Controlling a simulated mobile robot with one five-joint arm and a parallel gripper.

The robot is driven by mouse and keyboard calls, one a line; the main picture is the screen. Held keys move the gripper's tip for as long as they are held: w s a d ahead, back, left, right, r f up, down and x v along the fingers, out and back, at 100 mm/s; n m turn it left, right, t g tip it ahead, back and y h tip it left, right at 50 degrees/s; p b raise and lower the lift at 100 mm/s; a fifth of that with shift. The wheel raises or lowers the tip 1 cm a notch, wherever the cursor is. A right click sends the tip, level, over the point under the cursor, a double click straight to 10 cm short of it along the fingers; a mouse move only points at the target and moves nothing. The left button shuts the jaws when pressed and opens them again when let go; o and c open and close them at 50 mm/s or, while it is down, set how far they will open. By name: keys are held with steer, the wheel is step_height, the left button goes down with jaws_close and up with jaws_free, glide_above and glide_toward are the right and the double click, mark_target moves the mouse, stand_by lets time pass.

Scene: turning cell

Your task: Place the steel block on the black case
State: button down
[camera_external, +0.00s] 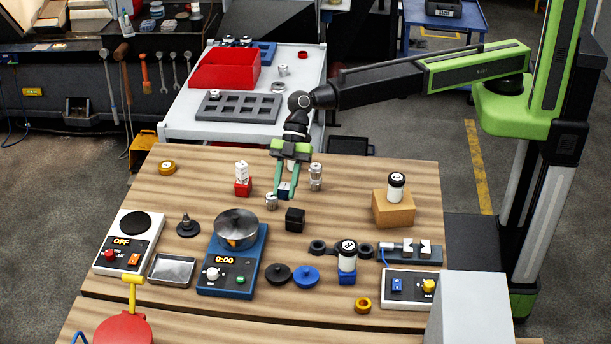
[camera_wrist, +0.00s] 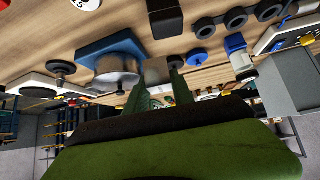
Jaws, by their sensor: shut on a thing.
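My gripper (camera_external: 285,193) is shut on the steel block (camera_external: 285,188), a small block partly hidden by the fingers. In the wrist view the block (camera_wrist: 157,70) shows as a grey face between the fingertips. It appears held above the wooden table. The black case (camera_external: 294,219) is a small dark box on the table, just in front of and slightly right of my gripper. It also shows in the wrist view (camera_wrist: 165,18), apart from the held block. Nothing rests on top of the case.
A blue scale with a metal pot (camera_external: 236,229) stands left of the case. A small metal cylinder (camera_external: 271,201) stands close left of my gripper, and another (camera_external: 315,177) to its right. Black and blue discs (camera_external: 305,276) lie in front.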

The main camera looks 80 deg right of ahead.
steer(key=d+r+n+g+p, duration=0.1)
steer(key=d+r+p, duration=0.45)
steer(key=d, duration=0.55)
steer(key=b, duration=0.7)
glide_above(295, 212)
steer(key=shift+n, duration=0.3)
steer(key=f, duration=0.6)
steer(key=shift+d+f, duration=0.2)
steer(key=shift+f, duration=0.05)
steer(key=shift+a, duration=0.2)
step_height(295, 212, down, 4)
steer(key=b, duration=0.4)
steer(key=shift+f+b, duration=0.15)
steer(key=shift+b, duration=0.25)
steer(key=shift+r, duration=0.25)
steer(key=shift+f, duration=0.2)
steer(key=c, duration=1.1)
jaws_free()
steer(key=shift+r, duration=0.1)
